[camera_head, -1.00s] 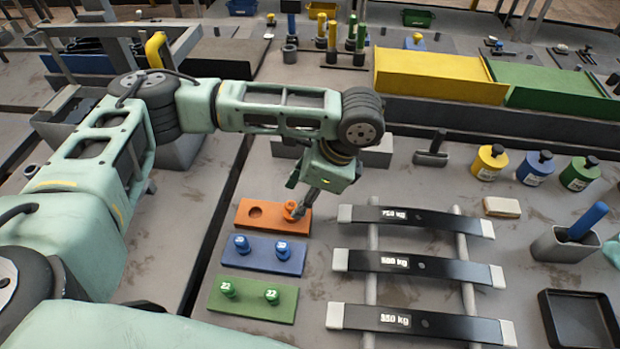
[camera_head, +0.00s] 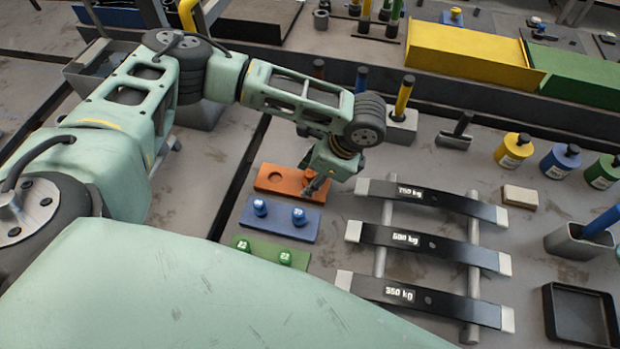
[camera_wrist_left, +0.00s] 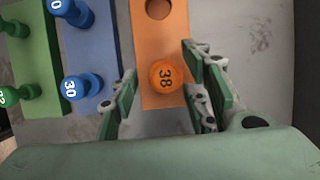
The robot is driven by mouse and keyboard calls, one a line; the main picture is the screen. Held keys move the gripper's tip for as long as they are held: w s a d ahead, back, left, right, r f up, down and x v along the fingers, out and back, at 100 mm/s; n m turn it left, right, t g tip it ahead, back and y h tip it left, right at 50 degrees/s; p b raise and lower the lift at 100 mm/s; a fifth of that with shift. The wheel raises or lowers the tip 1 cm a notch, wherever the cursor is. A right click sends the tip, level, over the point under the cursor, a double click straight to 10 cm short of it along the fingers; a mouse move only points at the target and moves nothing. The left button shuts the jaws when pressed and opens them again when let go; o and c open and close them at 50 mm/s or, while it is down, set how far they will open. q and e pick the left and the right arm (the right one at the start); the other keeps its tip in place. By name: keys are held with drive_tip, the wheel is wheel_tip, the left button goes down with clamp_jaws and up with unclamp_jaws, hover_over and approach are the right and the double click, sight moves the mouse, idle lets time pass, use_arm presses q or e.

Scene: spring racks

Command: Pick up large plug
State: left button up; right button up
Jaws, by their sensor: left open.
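An orange plug marked 38 (camera_wrist_left: 166,76) stands on the orange board (camera_wrist_left: 153,45), beside an empty round hole; it also shows in the head view (camera_head: 310,176). My left gripper (camera_head: 315,187) is at this plug. In the left wrist view the open fingers of the left gripper (camera_wrist_left: 163,95) are on either side of the plug, with gaps to it. Blue plugs, one marked 30 (camera_wrist_left: 77,88), stand on the blue board (camera_head: 279,219). Green plugs (camera_head: 285,257) stand on the green board (camera_head: 262,247). My right gripper is not in view.
Black bars marked 750, 500 and 350 kg (camera_head: 430,242) lie on a rack to the right of the boards. Yellow, blue and green bottles (camera_head: 560,161), a black tray (camera_head: 581,318) and a grey cup (camera_head: 575,240) are further right.

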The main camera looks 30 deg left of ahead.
use_arm(q)
drive_tip(key=c, duration=0.9)
drive_tip(key=shift+c, duration=0.7)
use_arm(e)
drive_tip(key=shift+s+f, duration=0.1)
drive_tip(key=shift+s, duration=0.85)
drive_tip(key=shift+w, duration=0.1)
